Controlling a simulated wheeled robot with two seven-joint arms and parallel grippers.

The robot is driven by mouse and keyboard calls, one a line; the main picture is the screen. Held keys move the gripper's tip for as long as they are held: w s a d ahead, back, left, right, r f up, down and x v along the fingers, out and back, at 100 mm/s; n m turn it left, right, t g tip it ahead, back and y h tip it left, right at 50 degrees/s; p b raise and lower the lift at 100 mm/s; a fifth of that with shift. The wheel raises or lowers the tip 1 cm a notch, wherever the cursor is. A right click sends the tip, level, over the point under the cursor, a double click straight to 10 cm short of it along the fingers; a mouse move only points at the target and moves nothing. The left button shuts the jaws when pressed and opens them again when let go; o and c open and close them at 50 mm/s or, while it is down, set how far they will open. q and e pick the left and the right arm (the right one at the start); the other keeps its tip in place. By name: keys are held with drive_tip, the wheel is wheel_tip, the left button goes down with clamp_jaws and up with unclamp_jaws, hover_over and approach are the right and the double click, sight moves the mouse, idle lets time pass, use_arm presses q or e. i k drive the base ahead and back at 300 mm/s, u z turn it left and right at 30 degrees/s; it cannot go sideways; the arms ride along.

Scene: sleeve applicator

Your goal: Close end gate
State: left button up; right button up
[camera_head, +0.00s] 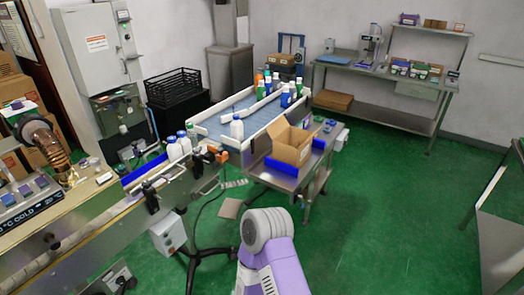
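A blue-surfaced conveyor table (222,128) with white side rails stands in the middle. A white bar (265,103) lies at a slant along it. Dark and orange fittings (217,153) sit at its near left end, where a narrower conveyor (150,188) meets it. I cannot tell for sure which part is the end gate, or whether it is open or shut. A purple and white link of my arm (266,245) rises at the bottom middle, apart from the table. Neither gripper shows in this view.
White bottles with blue caps (179,146) stand on the narrower conveyor. Several bottles (290,93) stand at the table's far right. An open cardboard box (291,143) stands on a side table at the near right. Green floor (390,200) is clear on the right.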

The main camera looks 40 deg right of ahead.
sight(222, 156)
drive_tip(key=z, duration=0.25)
drive_tip(key=k, duration=0.45)
drive_tip(key=z, duration=0.65)
drive_tip(key=i, duration=0.5)
drive_tip(key=k, duration=0.6)
drive_tip(key=z, duration=0.55)
drive_tip(key=i, duration=1.25)
